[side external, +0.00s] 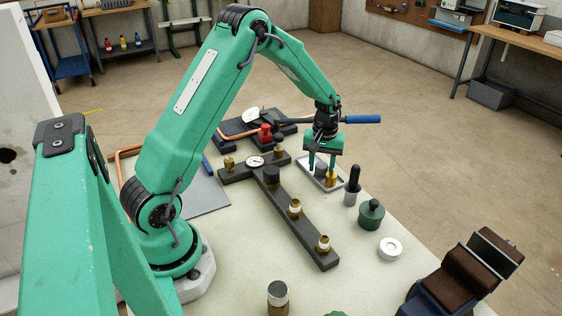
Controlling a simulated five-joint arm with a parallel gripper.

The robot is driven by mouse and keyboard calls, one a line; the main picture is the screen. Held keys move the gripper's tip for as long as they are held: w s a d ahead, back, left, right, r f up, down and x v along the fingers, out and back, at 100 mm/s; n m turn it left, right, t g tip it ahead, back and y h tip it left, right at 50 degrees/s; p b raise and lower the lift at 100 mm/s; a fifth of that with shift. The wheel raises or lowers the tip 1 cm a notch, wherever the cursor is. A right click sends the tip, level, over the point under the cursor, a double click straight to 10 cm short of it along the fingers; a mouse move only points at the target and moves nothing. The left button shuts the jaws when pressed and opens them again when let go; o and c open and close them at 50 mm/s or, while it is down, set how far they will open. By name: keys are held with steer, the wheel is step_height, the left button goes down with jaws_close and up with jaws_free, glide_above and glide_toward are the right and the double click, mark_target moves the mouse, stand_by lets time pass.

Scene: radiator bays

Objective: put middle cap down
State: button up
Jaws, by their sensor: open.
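My gripper (322,168) is open, pointing down over a small light tray (338,186) behind the right side of the bar. A dark cap-like piece (320,171) is low between its fingers, apparently in the tray; whether the fingers touch it I cannot tell. A brass piece (331,179) is beside it. The dark bar (312,229) has a row of fittings. One carries a black cap (272,176). Two brass fittings (295,208) (324,243) nearer the camera show no black cap. Which cap is the middle one is not clear.
A black-handled tool (353,186), a green pot (371,215) and a white ring (390,249) stand right of the bar. A red item (265,134) and a blue-handled tool (362,119) are behind. A brown-jawed vise (468,270) is at front right.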

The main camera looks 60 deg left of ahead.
mark_target(322, 165)
steer(key=shift+r, duration=0.1)
step_height(322, 165, up, 12)
stand_by(0.7)
steer(key=shift+r, duration=0.2)
stand_by(0.3)
steer(key=s+d+r+m+t, duration=0.3)
steer(key=s+d+r+m, duration=0.2)
steer(key=s+d+r, duration=0.5)
steer(key=s+d+m+t, duration=0.1)
steer(key=s+m, duration=0.1)
steer(key=s, duration=0.5)
steer(key=s+d+r+m+t, duration=0.1)
steer(key=s+d+m, duration=0.1)
steer(key=s, duration=0.5)
steer(key=shift+s+m+t, duration=0.2)
steer(key=shift+m+t, duration=0.1)
